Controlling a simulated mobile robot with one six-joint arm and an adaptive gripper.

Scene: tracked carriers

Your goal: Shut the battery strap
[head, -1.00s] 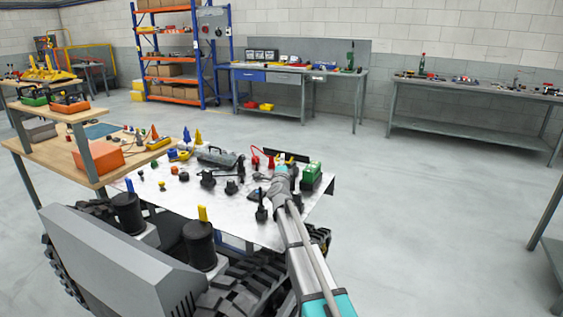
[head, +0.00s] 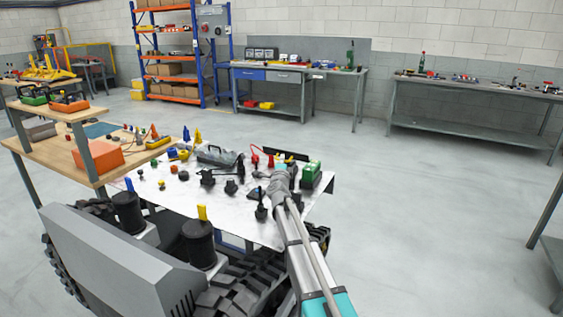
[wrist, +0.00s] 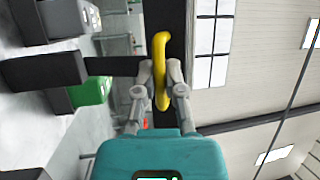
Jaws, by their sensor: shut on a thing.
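In the wrist view my gripper (wrist: 161,82) is shut on a yellow looped handle (wrist: 161,45), with one grey finger on each side of it. The handle lies against a dark upright bar, and a dark arm reaches left from there; I cannot tell for sure that this is the battery strap. A green box (wrist: 92,91), maybe the battery, is left of the fingers, apart from them. In the head view the green box (head: 311,174) stands on the white table right of my arm's end. The arm hides the gripped handle there.
The white table (head: 150,200) carries knobs, joysticks and a grey case (head: 216,156). A wooden shelf bench (head: 60,150) with an orange box (head: 97,157) stands at left.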

